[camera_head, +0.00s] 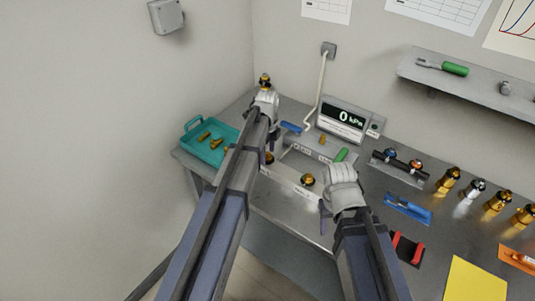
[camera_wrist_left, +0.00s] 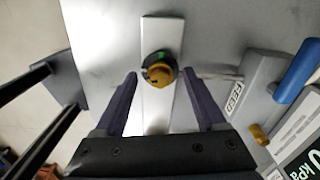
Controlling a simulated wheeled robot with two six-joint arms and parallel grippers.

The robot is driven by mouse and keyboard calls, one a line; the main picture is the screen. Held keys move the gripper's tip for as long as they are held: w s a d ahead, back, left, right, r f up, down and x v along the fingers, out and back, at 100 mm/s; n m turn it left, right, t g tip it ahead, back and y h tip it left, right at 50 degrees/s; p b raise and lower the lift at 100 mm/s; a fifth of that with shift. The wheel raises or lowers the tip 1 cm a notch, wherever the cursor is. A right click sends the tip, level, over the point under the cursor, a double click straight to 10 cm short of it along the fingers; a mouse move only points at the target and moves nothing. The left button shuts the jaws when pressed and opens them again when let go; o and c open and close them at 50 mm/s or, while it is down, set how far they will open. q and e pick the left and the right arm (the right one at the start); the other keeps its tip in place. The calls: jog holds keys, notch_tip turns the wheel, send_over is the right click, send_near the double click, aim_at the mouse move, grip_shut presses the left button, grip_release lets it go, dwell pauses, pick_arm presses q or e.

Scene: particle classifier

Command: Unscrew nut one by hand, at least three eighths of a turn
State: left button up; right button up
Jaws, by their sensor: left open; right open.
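In the left wrist view a brass nut (camera_wrist_left: 158,74) with a dark collar and a green mark sits on a pale strip (camera_wrist_left: 160,30). My left gripper (camera_wrist_left: 160,82) is open, with one finger on each side of it and a visible gap on both sides. In the head view a brass fitting (camera_head: 269,158) shows beside my left gripper (camera_head: 267,152), partly hidden by the arm. Another brass fitting (camera_head: 308,180) stands on the bench strip to the right. My right gripper (camera_head: 324,212) is open and empty, near the bench front. I cannot read which nut is number one.
A teal tray (camera_head: 190,129) with brass parts stands at the left. A gauge display (camera_head: 343,117) reads 0 kPa behind the strip. Several brass fittings (camera_head: 497,203) and a blue tray (camera_head: 408,209) are at the right.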

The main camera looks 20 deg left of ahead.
pick_arm(q)
grip_shut()
dwell(0.4)
